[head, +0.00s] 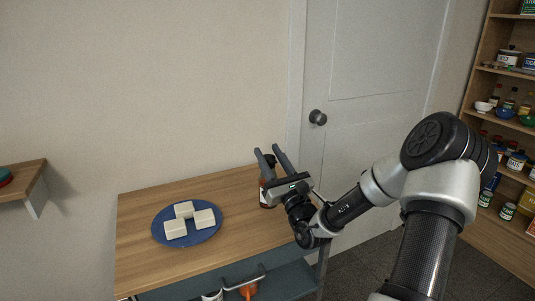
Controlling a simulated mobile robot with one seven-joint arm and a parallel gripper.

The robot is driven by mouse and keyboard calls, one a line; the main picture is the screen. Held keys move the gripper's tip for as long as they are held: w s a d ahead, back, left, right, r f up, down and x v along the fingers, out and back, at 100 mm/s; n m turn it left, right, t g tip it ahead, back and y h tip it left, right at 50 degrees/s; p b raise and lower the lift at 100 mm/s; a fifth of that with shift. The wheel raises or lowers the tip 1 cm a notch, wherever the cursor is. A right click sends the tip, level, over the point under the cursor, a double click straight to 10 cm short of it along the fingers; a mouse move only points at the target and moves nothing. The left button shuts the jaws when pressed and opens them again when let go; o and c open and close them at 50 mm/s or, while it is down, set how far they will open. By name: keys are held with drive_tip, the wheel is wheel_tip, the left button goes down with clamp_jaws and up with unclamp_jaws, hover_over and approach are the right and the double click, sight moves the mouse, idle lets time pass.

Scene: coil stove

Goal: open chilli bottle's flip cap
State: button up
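The chilli bottle appears to be the dark red-brown bottle (264,195) with a pale label, standing upright near the right end of the wooden table. My gripper partly covers it, and its flip cap cannot be made out clearly. My gripper (267,152) is at the bottle, with its two fingers pointing up and away. The fingers are spread apart with a gap between them, and a dark shape, possibly the bottle's top, shows near the gap. I cannot tell whether a finger touches the bottle.
A blue plate (208,237) with three white blocks (175,229) lies on the table (135,255), left of the bottle. A closed door (375,60) is behind. Stocked shelves (510,75) stand at the right. A small wooden shelf (22,178) is at the far left.

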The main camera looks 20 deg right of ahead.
drive_tip(key=shift+x, duration=0.8)
drive_tip(key=c, duration=0.7)
drive_tip(key=shift+c, duration=0.2)
drive_tip(key=shift+r+p, duration=0.15)
drive_tip(key=shift+p, duration=0.15)
